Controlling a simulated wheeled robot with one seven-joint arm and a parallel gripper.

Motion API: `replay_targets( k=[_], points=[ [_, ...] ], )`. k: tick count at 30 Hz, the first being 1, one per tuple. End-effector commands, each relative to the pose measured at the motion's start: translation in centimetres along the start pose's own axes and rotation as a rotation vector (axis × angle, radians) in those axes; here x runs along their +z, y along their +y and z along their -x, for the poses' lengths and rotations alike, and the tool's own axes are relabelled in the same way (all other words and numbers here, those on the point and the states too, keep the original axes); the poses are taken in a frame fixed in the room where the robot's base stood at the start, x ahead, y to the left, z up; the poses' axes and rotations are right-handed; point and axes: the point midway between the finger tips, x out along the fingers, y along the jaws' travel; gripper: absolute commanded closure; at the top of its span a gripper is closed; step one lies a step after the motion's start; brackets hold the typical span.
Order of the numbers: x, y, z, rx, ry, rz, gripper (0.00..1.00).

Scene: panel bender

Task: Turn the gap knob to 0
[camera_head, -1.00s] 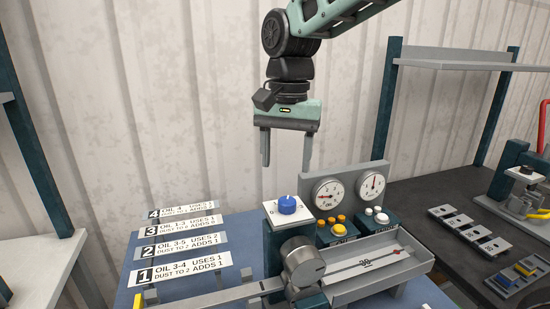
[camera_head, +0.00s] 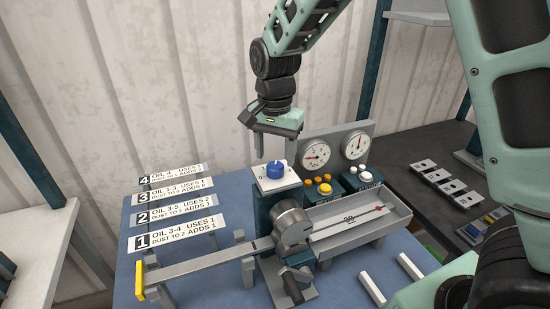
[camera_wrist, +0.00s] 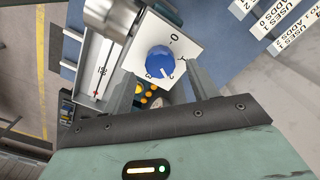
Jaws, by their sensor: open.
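The blue gap knob (camera_head: 275,169) sits on a white dial plate (camera_head: 290,181) on top of a dark teal block. In the wrist view the knob (camera_wrist: 160,60) shows a white pointer mark on its lower right side, and a "0" is printed at the plate's upper edge. My gripper (camera_head: 274,150) is above and slightly behind the knob, pointing down. In the wrist view my gripper (camera_wrist: 160,80) has its two fingers spread apart on either side of the knob in the picture, apart from it and holding nothing.
Two round gauges (camera_head: 315,154) stand behind right of the knob. Orange and yellow buttons (camera_head: 325,189) and white buttons (camera_head: 365,177) lie right of it. A grey round cylinder (camera_head: 292,226) with a long bar is in front. Numbered label strips (camera_head: 173,233) lie left.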

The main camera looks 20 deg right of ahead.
Motion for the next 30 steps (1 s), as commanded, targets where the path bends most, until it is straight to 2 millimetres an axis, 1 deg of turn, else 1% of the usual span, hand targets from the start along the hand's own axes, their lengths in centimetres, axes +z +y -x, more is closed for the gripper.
replay_targets(
  k=[3, 7, 12, 18, 19, 20, 21, 23, 24, 30],
  points=[
    [0.0, 0.0, -1.6, 0.003, -0.002, -0.001, 0.41],
    [0.0, 0.1, -2.9, 0.002, -0.001, -0.002, 0.41],
    [0.0, 0.0, -3.4, 0.0, 0.0, -0.001, 0.41],
    [0.0, 0.0, -3.4, -0.001, 0.0, -0.001, 0.41],
    [0.0, 0.0, -3.4, -0.001, 0.0, -0.001, 0.47],
    [0.0, 0.0, -3.4, -0.001, 0.0, -0.001, 0.55],
    [0.0, 0.0, -3.4, -0.001, 0.0, -0.001, 0.66],
    [0.0, 0.0, -3.4, -0.001, 0.0, -0.001, 0.83],
    [0.0, 0.0, -3.4, 0.0, 0.0, -0.001, 0.86],
    [0.0, 0.0, -3.4, 0.0, 0.0, 0.006, 0.86]
  ],
)
